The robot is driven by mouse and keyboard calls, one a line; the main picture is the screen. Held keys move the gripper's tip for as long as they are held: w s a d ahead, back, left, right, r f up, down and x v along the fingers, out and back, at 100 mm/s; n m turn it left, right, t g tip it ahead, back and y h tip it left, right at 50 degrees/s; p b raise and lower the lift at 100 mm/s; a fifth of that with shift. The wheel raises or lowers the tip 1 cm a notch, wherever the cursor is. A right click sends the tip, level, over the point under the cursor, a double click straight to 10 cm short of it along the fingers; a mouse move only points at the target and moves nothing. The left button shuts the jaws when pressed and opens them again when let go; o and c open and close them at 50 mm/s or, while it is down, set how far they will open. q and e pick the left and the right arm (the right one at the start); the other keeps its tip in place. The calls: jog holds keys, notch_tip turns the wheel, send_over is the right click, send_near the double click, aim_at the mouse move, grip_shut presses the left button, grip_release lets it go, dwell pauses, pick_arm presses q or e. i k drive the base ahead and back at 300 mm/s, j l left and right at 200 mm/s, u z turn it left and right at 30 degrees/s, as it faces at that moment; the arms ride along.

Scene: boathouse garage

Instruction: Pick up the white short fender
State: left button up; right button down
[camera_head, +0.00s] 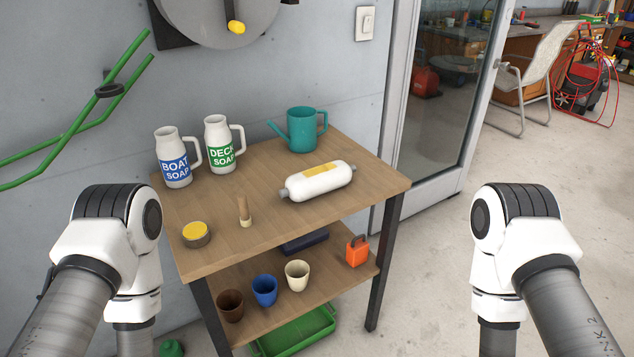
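The white short fender (326,182) lies on its side on the wooden table top (262,240), toward the right front. It is a white cylinder with grey ends and a yellow patch on top. My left arm comes in at the lower left and my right arm at the lower right. Both arms stay to the sides of the table, apart from the fender. Neither gripper shows; only arm links are visible.
On the table top stand a boat soap jug (176,163), a deck soap jug (221,150), a teal watering can (302,134), a yellow-topped tin (196,234) and a small brush (244,213). A glass door (447,90) stands behind right.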

aim_at(309, 182)
jog(key=i+l, duration=0.3)
jog(key=l, duration=0.15)
jog(key=i+l+z, duration=0.1)
jog(key=i+l, duration=0.25)
jog(key=l, duration=0.1)
